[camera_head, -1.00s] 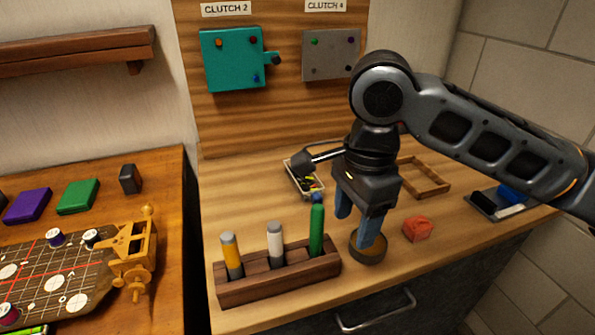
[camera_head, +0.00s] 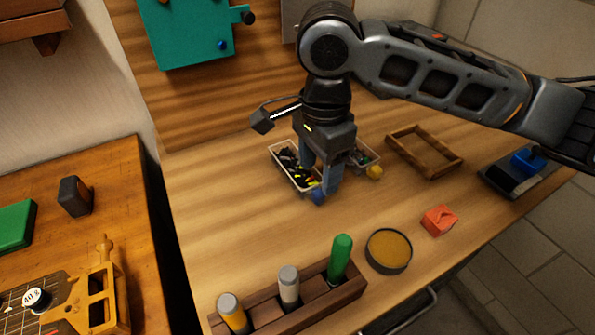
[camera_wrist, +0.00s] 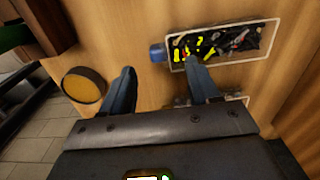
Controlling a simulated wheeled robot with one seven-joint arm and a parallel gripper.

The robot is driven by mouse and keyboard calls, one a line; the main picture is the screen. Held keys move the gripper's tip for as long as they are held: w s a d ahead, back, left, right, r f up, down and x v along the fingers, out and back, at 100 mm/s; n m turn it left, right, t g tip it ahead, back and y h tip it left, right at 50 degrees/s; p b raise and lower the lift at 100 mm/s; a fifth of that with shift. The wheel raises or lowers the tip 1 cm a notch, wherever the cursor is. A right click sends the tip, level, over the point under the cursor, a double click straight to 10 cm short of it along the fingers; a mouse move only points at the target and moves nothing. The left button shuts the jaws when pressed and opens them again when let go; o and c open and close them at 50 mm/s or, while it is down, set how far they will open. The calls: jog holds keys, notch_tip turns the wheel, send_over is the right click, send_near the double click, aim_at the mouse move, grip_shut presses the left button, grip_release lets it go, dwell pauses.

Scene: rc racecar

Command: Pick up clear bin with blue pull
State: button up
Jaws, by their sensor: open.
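The clear bin with the blue pull (camera_head: 284,174) sits on the wooden bench, filled with small dark and yellow parts. Its blue pull (camera_head: 318,196) faces the bench front. In the wrist view the bin (camera_wrist: 273,42) is at the upper right, with its blue pull (camera_wrist: 157,53) at its left end. My gripper (camera_head: 319,180) is open and empty, pointing down over the pull end of the bin. In the wrist view its fingertips (camera_wrist: 162,68) appear on both sides of the pull, the right one overlapping the bin. Contact cannot be told.
A second clear bin (camera_head: 367,155) with a yellow pull (camera_head: 375,172) stands close to the right, partly hidden by my gripper. A wooden frame (camera_head: 442,164), a red block (camera_head: 438,220), a round tin (camera_head: 389,250) and a marker rack (camera_head: 345,291) lie around. The bench left of the bin is clear.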

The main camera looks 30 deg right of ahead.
aim_at(318, 190)
notch_tip(318, 190, down, 5)
jog(key=shift+d+r, duration=0.1)
jog(key=shift+d, duration=0.05)
jog(key=shift+c, duration=0.3)
grip_shut()
dwell(0.3)
